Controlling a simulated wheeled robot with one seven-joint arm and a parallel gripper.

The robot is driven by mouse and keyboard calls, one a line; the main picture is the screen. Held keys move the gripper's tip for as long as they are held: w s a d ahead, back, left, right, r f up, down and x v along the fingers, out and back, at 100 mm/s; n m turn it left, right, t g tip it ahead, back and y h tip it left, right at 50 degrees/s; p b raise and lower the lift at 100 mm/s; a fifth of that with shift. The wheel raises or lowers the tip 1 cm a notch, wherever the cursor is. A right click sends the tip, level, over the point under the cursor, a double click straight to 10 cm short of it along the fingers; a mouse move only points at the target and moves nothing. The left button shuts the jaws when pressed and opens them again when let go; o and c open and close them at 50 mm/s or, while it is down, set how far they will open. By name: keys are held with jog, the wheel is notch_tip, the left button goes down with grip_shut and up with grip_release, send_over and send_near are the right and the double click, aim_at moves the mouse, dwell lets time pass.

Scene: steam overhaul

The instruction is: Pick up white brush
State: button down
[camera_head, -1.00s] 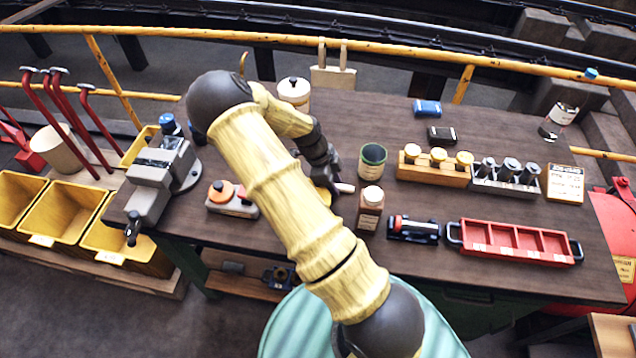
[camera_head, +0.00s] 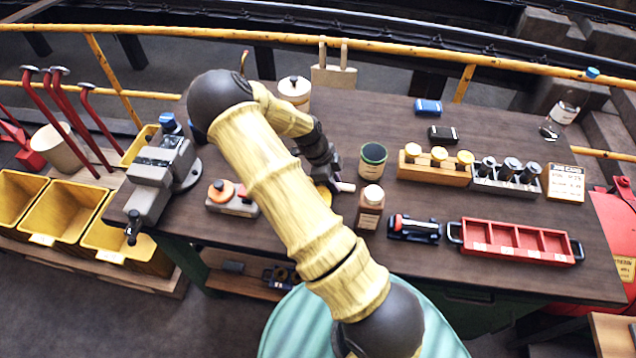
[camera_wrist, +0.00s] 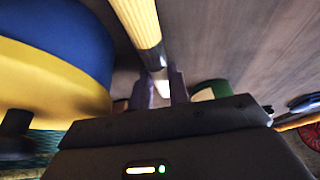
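The white brush is mostly hidden by my arm in the head view; a short pale end (camera_head: 346,187) shows just right of my gripper (camera_head: 326,183). In the wrist view a long pale-yellow and white piece, seemingly the brush (camera_wrist: 140,22), runs down between the two fingers of my gripper (camera_wrist: 161,90). The fingers are close together, on either side of it, with no clear gap. The gripper is low over the workbench, and whether the brush is clear of the top cannot be told.
An orange-knobbed box (camera_head: 232,199) and a grey vise (camera_head: 155,180) are left. A red tray (camera_head: 515,241) lies right. A large blue-and-yellow thing (camera_wrist: 50,60) is blurred close by.

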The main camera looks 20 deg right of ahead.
dwell(0.3)
notch_tip(320, 180, up, 10)
jog(key=b, duration=0.1)
dwell(0.4)
jog(key=shift+r, duration=0.2)
